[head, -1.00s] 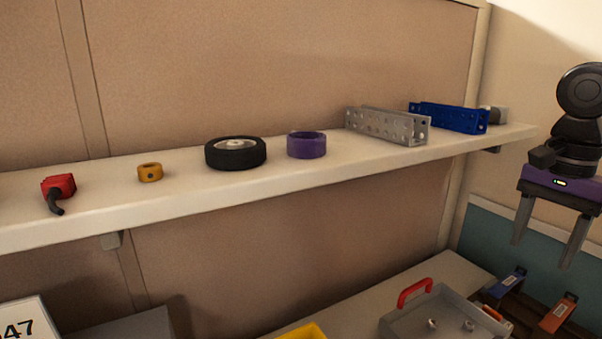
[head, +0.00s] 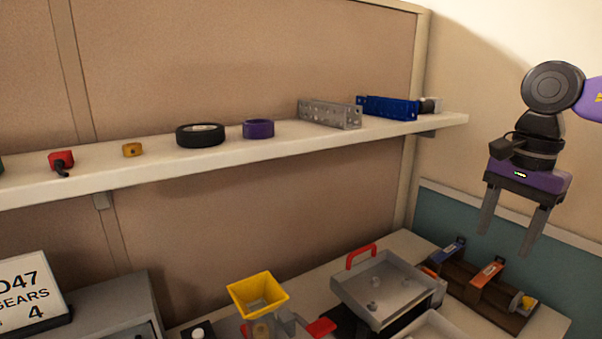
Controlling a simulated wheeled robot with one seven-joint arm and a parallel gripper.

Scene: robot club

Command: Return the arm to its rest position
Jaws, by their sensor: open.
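My gripper (head: 508,236) hangs at the right of the head view, with its two grey fingers pointing down and spread apart. Nothing is between the fingers. It is held in the air, to the right of the shelf's end and above the level of the table. The purple gripper body and black wrist show above the fingers. My arm runs out of the picture at the right edge.
Below are a yellow hopper (head: 257,290), grey tray (head: 385,290) and brown rack (head: 480,290).

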